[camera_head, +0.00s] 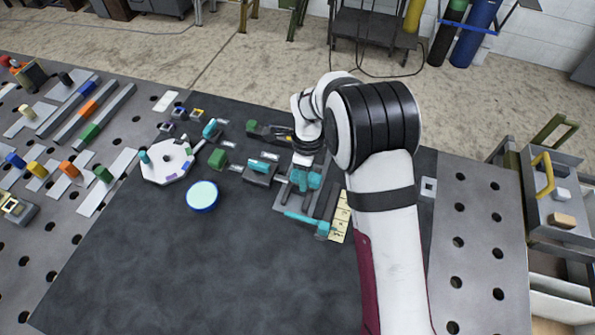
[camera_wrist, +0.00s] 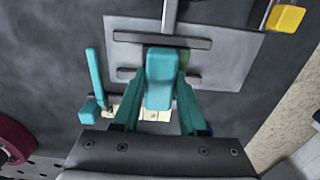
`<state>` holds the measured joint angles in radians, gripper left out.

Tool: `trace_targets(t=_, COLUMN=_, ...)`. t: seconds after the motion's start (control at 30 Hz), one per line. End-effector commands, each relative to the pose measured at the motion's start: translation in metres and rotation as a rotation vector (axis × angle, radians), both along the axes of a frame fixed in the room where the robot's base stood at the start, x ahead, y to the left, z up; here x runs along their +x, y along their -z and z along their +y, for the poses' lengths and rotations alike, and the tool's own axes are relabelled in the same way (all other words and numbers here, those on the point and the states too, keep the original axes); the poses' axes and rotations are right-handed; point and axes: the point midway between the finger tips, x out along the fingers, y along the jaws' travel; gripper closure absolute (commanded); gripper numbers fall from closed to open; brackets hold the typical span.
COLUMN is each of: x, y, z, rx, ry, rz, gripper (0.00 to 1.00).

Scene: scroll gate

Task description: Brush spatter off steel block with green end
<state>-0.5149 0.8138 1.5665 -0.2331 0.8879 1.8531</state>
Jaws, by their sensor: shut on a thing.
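My gripper (camera_head: 303,178) is over a grey slotted plate (camera_head: 283,200) on the dark mat. In the wrist view its teal fingers (camera_wrist: 162,88) are shut on a teal block-shaped handle (camera_wrist: 160,70) that stands at the plate's bars. A small green patch (camera_wrist: 190,60) shows just behind the handle; I cannot tell what it belongs to. A steel bar with a green block (camera_head: 90,131) lies at the left, beside bars with orange and blue blocks. No brush bristles or spatter can be made out.
A teal lever (camera_head: 303,218) lies beside the plate, near a cream marked strip (camera_head: 340,218). A white octagonal disc (camera_head: 165,165), a blue-rimmed round dish (camera_head: 202,196) and a green block (camera_head: 217,158) are to the left. The front of the mat is clear.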

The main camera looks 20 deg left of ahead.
Motion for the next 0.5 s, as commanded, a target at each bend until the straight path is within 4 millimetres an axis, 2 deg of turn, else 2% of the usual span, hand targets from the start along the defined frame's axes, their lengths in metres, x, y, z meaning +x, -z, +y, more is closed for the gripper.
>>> trace_targets(t=0.2, x=-0.003, y=0.0, z=-0.018, rx=-0.001, ry=0.0, rz=0.001, gripper=1.0)
trace_targets(t=0.5, x=-0.003, y=0.0, z=0.011, rx=0.0, ry=-0.002, rz=0.0, gripper=1.0)
